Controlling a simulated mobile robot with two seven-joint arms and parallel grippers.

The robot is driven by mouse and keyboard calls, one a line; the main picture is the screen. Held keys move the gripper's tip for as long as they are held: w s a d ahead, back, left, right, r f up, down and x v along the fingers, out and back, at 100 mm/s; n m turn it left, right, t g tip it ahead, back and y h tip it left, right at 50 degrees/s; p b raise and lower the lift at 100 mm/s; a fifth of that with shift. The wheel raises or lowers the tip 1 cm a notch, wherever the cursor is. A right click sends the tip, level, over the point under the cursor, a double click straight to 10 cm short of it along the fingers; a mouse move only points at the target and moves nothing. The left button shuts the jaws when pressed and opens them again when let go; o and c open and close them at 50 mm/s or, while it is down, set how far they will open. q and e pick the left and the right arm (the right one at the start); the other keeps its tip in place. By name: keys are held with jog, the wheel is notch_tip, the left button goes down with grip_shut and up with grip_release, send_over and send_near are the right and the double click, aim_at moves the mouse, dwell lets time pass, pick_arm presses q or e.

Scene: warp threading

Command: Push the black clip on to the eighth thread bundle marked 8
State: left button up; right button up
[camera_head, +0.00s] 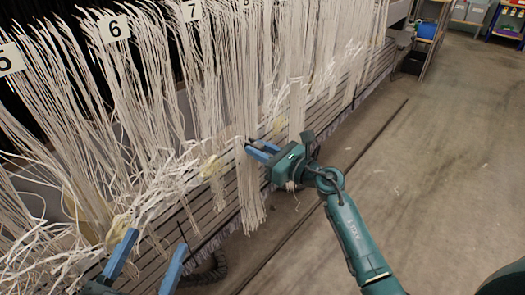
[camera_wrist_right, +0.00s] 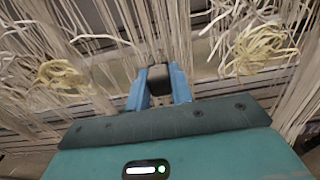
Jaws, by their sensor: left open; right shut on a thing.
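The label 8 (camera_head: 246,3) is cut off by the top edge of the head view, with pale threads hanging below it. My right gripper (camera_head: 249,146) is at a hanging thread bundle (camera_head: 251,195) below and near that label. In the right wrist view it is shut on the black clip (camera_wrist_right: 158,78), which sits between its blue fingers in front of the threads. Whether the clip touches or surrounds the threads cannot be told. My left gripper (camera_head: 157,241) is open and empty at the lower left, its two blue fingers apart.
Labels 5 (camera_head: 10,58), 6 (camera_head: 114,28) and 7 (camera_head: 191,10) mark other bundles to the left. Loose threads and yellowish coils (camera_wrist_right: 62,75) lie along the slatted frame. The concrete floor (camera_head: 430,150) at right is open. Shelving (camera_head: 490,15) stands far behind.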

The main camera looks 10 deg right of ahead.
jog(key=shift+x, duration=1.55)
jog(key=o, duration=1.3)
jog(key=shift+s, duration=0.1)
jog(key=shift+p+v, duration=0.4)
jog(key=shift+v, duration=4.05)
